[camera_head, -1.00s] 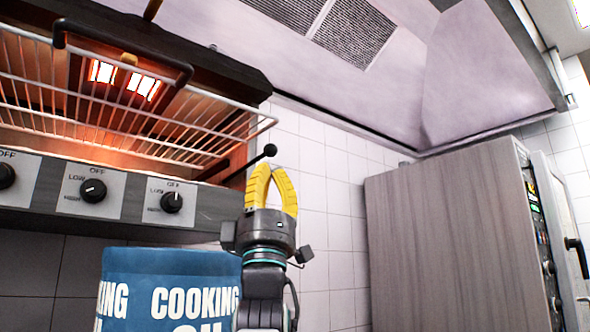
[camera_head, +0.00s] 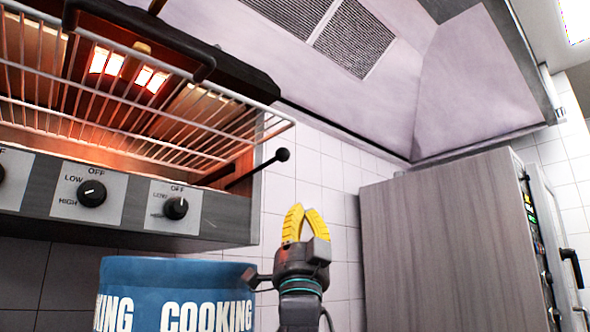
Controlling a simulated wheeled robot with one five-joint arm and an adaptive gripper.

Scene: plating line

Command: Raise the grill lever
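The grill lever (camera_head: 258,168) is a thin dark rod with a black ball knob at its end. It sticks out to the right from the lower right side of the glowing grill (camera_head: 150,245) and slants upward to its knob. My gripper (camera_head: 304,208) has two yellow fingers pointing up. It is below and a little to the right of the knob in the picture, apart from it. The fingers lean towards each other with a small gap between the tips and nothing in it. The lever's inner end is partly hidden by the grill.
A blue cooking oil drum (camera_head: 180,272) stands at the lower left, close beside my gripper in the picture. Control knobs (camera_head: 92,193) line the grill's front. A grey oven cabinet (camera_head: 440,240) stands at the right. A hood (camera_head: 400,70) hangs above. Tiled wall shows between.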

